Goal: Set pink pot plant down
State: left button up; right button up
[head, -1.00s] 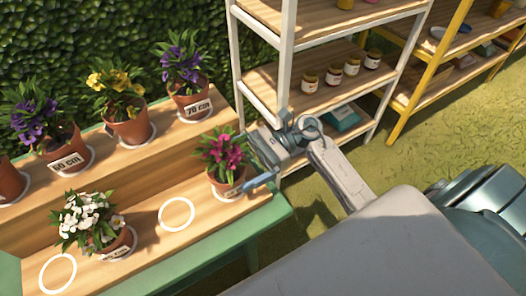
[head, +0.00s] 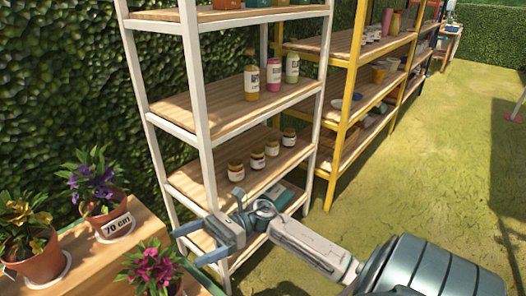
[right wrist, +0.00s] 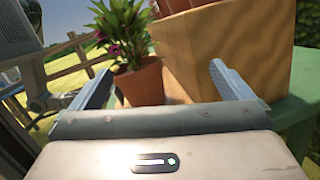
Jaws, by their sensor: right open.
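The pink pot plant (head: 152,268) stands on the lower wooden step at the bottom left of the head view, its pot mostly cut off by the frame edge. In the right wrist view its terracotta pot (right wrist: 138,82) stands upright ahead of the fingers. My right gripper (head: 197,243) is open and empty, to the right of the plant and apart from it. The open fingers also show in the right wrist view (right wrist: 162,80), with the pot beyond them. My left gripper is not in view.
A purple plant in a pot marked 70 cm (head: 108,220) and a yellow plant (head: 35,250) stand on the upper step. A white shelf rack (head: 200,133) with jars and bottles stands behind my right gripper. Grass (head: 450,150) is open at right.

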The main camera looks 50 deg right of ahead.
jog(key=w+d+f+m+t+h, duration=0.25)
jog(key=m+t+h, duration=0.25)
jog(key=m+t, duration=0.45)
jog(key=w+d+f+m+t+h, duration=0.2)
jog(key=w+m+t+h, duration=0.3)
jog(key=m, duration=0.8)
jog(key=s+d+f+m+g+h, duration=0.25)
jog(key=d+f+m+h, duration=0.25)
jog(key=f+m+h, duration=0.7)
jog(key=s+a+f+m+g, duration=0.2)
jog(key=s+f+m+g, duration=0.4)
jog(key=s+f, duration=0.4)
jog(key=s+a+f+m+g+y, duration=0.1)
jog(key=s+a+f+m+g, duration=0.1)
jog(key=s+f+m+g, duration=0.5)
jog(key=s+f+m, duration=0.1)
jog(key=s+f, duration=0.2)
jog(key=s, duration=0.3)
jog(key=shift+s+a+y, duration=0.25)
jog(key=shift+a+y, duration=0.05)
jog(key=shift+a, duration=0.1)
